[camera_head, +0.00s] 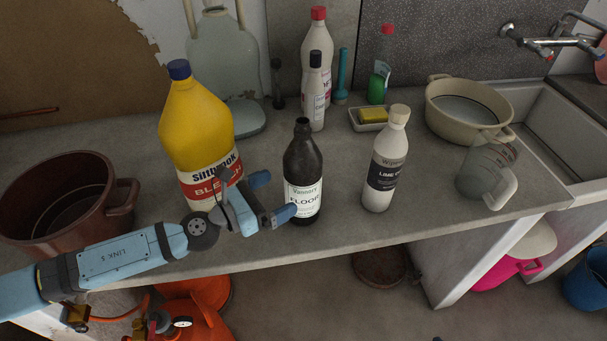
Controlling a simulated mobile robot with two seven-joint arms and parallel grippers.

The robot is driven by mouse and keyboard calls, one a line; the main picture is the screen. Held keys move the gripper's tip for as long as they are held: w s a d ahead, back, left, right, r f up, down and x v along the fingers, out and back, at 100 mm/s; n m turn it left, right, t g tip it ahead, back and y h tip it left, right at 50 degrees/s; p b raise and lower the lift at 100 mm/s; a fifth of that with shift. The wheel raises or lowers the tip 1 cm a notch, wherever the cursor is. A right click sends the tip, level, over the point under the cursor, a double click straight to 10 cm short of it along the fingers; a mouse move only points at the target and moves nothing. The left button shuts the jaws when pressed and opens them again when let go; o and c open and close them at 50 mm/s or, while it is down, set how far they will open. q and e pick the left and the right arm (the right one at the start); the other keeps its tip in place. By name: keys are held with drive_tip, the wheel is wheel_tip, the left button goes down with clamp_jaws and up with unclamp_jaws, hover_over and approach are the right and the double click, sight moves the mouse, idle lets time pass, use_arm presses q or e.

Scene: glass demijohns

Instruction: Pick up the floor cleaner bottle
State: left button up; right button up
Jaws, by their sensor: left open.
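The floor cleaner bottle (303,165) is dark brown with a white label reading "FLOOR". It stands upright on the grey counter (340,228) near the front edge. My left gripper (273,195) is open and empty, just left of the bottle. Its two blue fingertips point right toward the bottle, one farther back and one nearer the front by the label. I cannot tell whether the front fingertip touches it. My right gripper is not in view.
A big yellow bleach bottle (196,120) stands close behind my left gripper. A white bottle (385,165) stands to the right. A brown pot (75,205) is at left. Behind are tall white bottles (316,95) and a soap dish (368,124). A jug (485,170) is at right.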

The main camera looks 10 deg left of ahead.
sight(299, 180)
use_arm(q)
drive_tip(key=shift+w+d, duration=0.7)
drive_tip(key=shift+w, duration=0.05)
drive_tip(key=p+x, duration=0.1)
drive_tip(key=x, duration=0.3)
drive_tip(key=shift+w+d+f+p, duration=0.1)
drive_tip(key=shift+w+f+p, duration=0.05)
drive_tip(key=shift+w+p, duration=0.15)
drive_tip(key=shift+s, duration=0.1)
drive_tip(key=c, duration=1.1)
drive_tip(key=shift+c, duration=0.5)
drive_tip(key=shift+r, duration=0.25)
